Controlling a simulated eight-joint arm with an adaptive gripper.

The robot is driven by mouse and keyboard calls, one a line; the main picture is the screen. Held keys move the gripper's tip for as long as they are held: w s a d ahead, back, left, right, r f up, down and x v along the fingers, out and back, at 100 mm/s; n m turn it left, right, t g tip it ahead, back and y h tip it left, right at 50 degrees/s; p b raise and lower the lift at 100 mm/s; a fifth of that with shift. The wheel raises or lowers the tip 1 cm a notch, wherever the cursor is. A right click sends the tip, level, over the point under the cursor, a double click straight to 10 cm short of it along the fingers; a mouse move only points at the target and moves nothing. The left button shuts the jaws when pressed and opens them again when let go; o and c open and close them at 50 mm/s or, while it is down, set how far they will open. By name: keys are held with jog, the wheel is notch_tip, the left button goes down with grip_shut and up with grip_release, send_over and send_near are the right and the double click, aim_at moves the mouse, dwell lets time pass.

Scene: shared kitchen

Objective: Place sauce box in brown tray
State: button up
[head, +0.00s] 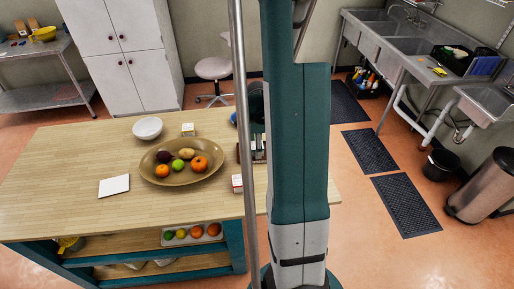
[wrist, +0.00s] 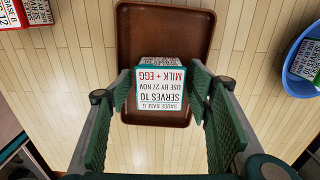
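The sauce box (wrist: 160,92), white-labelled with teal edges, is between the fingers of my gripper (wrist: 160,83) in the wrist view. Both fingertips meet its sides. Its label reads upside down: "MILK + EGG", "SERVES 10", "SAUCE BASE G". The brown tray (wrist: 165,28) lies behind and beneath the box, which overlaps its near half. I cannot tell whether the box touches the tray floor. No other thing shows in the tray. In the head view my arm hides the gripper, the held box and most of the tray area.
A blue bin (wrist: 296,62) with a box inside stands right of the tray. Red-labelled boxes (wrist: 38,12) sit at the upper left. In the head view, the wooden table (head: 60,160) holds a fruit platter (head: 210,178), a white bowl (head: 147,128) and a white card (head: 114,186).

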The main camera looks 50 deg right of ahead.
jog(key=shift+r, duration=0.15)
notch_tip(320, 180, up, 12)
dwell(1.1)
dwell(0.6)
jog(key=w+a+r+n+t, duration=0.1)
jog(key=a+r+n, duration=0.35)
jog(key=a, duration=0.35)
jog(key=w+a+r+n+t+h, duration=0.15)
jog(key=a+r+n, duration=0.3)
jog(key=a, duration=0.45)
jog(key=w+a+r+n+t, duration=0.1)
jog(key=w+a+r+n, duration=0.1)
jog(key=a+r+n, duration=0.45)
jog(key=s+a+r+n+t, duration=0.1)
jog(key=s+a+n, duration=0.1)
jog(key=a, duration=0.5)
jog(key=s+a+n+t+y, duration=0.1)
jog(key=s+a+n, duration=0.2)
jog(key=a+n, duration=0.2)
jog(key=s+a+r+n+t, duration=0.1)
jog(key=s+a+n, duration=0.2)
jog(key=a, duration=0.8)
jog(key=shift+s+a+r+n+t, duration=0.25)
jog(key=shift+r+n+t, duration=0.1)
jog(key=shift+n, duration=0.4)
